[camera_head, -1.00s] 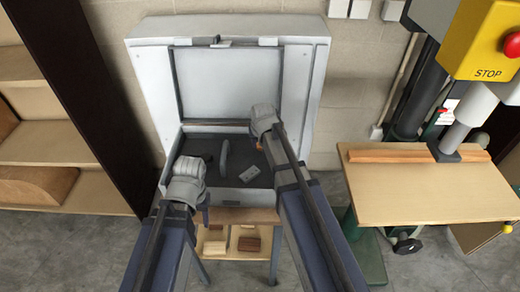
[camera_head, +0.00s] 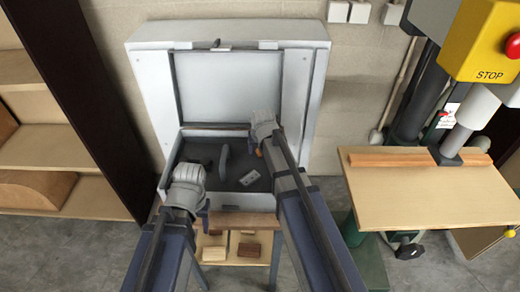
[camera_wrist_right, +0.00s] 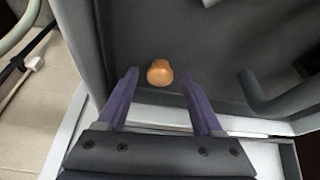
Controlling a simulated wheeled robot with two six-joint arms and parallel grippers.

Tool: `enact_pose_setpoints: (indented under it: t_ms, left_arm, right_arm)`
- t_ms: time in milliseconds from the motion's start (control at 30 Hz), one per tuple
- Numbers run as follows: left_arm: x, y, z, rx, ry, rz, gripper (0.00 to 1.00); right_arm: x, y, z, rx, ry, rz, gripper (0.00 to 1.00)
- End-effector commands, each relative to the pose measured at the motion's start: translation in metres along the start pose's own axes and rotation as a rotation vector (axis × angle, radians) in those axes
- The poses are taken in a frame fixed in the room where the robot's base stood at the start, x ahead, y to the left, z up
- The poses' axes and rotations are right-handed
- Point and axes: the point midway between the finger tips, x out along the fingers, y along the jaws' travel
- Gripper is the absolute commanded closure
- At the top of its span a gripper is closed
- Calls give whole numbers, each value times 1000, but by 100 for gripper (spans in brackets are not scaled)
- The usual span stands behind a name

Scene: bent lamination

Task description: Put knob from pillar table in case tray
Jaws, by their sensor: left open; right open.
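The orange-brown knob (camera_wrist_right: 159,72) is in the right wrist view, over the dark floor of the case tray (camera_wrist_right: 215,60). My right gripper (camera_wrist_right: 160,76) is open, with one finger on each side of the knob and gaps between. I cannot tell whether the knob rests on the floor. In the head view a bit of orange (camera_head: 258,152) shows beside my right wrist, within the open grey case (camera_head: 150,90). My left gripper (camera_head: 188,176) is at the case's front left; its fingertips are hidden. The pillar table (camera_head: 420,205) at right bears a wooden strip and no visible knob.
A grey upright handle-like part (camera_head: 224,160) and a small light plate (camera_head: 249,178) are in the case tray. The raised lid (camera_head: 230,85) stands behind. Wooden blocks (camera_head: 249,250) lie on a low shelf in front. A wooden shelf unit (camera_head: 60,135) stands at left.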

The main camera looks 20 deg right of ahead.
Motion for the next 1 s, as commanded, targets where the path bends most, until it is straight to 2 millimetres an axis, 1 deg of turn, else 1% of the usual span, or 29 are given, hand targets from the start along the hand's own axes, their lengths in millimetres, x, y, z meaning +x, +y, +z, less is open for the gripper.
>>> enact_pose_setpoints:
  t_ms: [167, 367, 800, 900, 1000]
  left_arm:
    - [-6, -1, 0, 0, 0, 0, 49]
    - [-24, -2, 1, 0, 0, 0, 49]
    - [-89, -8, 5, 2, 0, 0, 49]
    - [-102, -10, 6, 2, 0, 0, 49]
    - [-110, -10, 6, 1, 0, 0, 49]
  right_arm:
    - [-6, 0, -2, 0, 0, 0, 32]
    - [-25, 0, -2, 0, 0, 0, 32]
    - [-95, 0, -3, -1, 0, 0, 32]
    - [-110, 0, -3, -1, 0, 0, 32]
    - [-119, 0, -2, 0, 0, 0, 32]
